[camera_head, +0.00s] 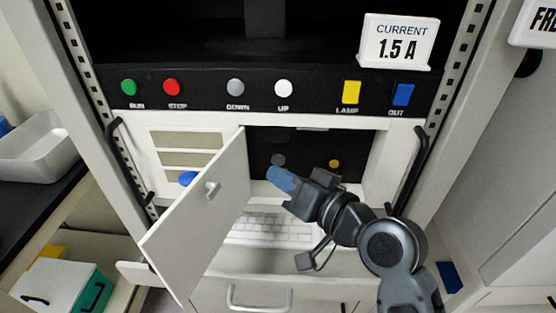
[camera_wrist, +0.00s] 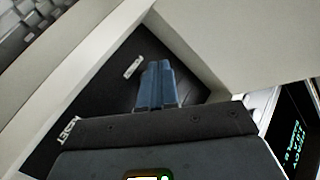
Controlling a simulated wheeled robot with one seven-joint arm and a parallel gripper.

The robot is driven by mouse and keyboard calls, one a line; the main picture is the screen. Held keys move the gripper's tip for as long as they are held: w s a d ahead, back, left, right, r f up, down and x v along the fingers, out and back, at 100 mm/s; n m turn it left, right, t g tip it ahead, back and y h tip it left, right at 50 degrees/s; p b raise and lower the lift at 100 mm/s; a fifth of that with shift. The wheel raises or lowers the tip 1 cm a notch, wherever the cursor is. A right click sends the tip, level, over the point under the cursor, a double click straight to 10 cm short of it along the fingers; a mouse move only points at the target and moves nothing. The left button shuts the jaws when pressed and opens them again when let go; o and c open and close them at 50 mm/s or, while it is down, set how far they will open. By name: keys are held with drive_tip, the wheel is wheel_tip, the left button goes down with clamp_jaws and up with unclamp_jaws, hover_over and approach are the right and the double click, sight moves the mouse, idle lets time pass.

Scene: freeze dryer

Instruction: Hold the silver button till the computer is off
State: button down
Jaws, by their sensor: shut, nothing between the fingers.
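The silver button (camera_head: 278,160) is a small round grey button on the black panel (camera_head: 300,143) inside the open compartment. A yellow button (camera_head: 334,163) sits to its right. My gripper (camera_head: 281,179) is shut and empty, with blue fingertips just below the silver button in the head view; I cannot tell whether they touch it. In the wrist view, my gripper (camera_wrist: 156,75) points at the black panel near a small white label, and no silver button shows there. A dark screen (camera_wrist: 297,145) with lit green text shows at the right of the wrist view.
The white door (camera_head: 200,215) stands open left of my gripper. A white keyboard (camera_head: 268,230) lies below the compartment. Above is a panel with RUN, STOP, grey DOWN (camera_head: 235,87), UP, LAMP and OUT buttons. Black handles (camera_head: 405,170) flank the compartment.

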drive_tip(key=shift+w, duration=0.1)
drive_tip(key=shift+w, duration=0.3)
drive_tip(key=shift+w, duration=0.4)
idle(0.8)
drive_tip(key=shift+s, duration=0.15)
idle(2.2)
drive_tip(key=shift+s, duration=0.7)
drive_tip(key=shift+s, duration=0.1)
drive_tip(key=s+p, duration=0.1)
drive_tip(key=s, duration=0.3)
drive_tip(key=shift+s, duration=0.4)
